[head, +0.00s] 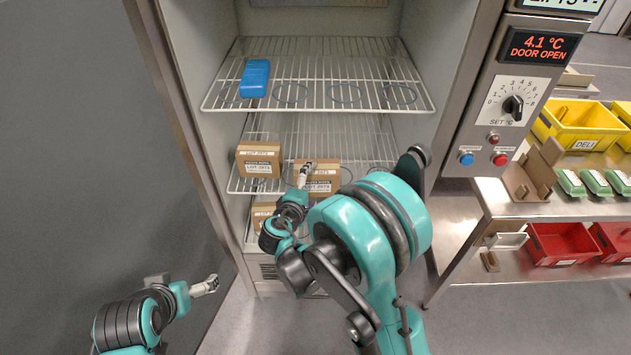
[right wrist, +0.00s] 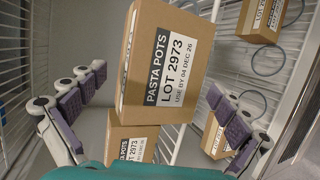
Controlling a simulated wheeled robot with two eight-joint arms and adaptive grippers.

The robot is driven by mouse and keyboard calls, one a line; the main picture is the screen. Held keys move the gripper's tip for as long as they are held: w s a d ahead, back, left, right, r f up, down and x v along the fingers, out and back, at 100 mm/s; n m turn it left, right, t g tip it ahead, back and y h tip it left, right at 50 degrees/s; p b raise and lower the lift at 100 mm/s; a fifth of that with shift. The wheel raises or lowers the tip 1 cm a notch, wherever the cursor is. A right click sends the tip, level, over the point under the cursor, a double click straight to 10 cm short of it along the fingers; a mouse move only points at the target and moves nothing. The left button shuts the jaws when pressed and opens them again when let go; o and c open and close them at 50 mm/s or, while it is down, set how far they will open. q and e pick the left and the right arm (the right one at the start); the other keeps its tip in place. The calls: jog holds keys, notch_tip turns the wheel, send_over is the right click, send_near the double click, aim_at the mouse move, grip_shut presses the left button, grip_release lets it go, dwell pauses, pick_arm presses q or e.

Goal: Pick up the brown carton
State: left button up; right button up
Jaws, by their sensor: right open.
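Several brown cartons with white and black labels sit in the open fridge. In the head view one carton (head: 259,159) is on the middle wire shelf at left, and another carton (head: 322,180) is right of it, partly behind my right gripper (head: 306,173). A lower carton (head: 262,214) is mostly hidden by my arm. In the right wrist view a carton labelled "PASTA POTS LOT 2973" (right wrist: 165,65) fills the middle, ahead of the open, empty fingers of my right gripper (right wrist: 160,112). No finger visibly touches it. My left gripper (head: 207,286) is outside the fridge at lower left.
A blue box (head: 255,78) lies on the upper wire shelf (head: 320,75), above the cartons. The fridge's side walls flank the shelves. A steel table (head: 500,196) with yellow (head: 578,122) and red bins (head: 565,243) stands at right.

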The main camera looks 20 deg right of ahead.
aim_at(318, 165)
jog(key=shift+x, duration=1.25)
jog(key=shift+s, duration=0.1)
jog(key=shift+r, duration=0.1)
jog(key=c, duration=1.4)
jog(key=shift+r, duration=0.55)
jog(key=shift+c, duration=1)
notch_tip(318, 165, up, 4)
jog(key=shift+d+f+p, duration=0.1)
jog(key=shift+f+p, duration=0.05)
jog(key=shift+p, duration=1.05)
jog(key=s+d+r+p, duration=0.3)
jog(key=s+d+r, duration=0.3)
jog(key=s+d, duration=0.1)
jog(key=shift+s+d, duration=0.4)
jog(key=shift+s, duration=0.35)
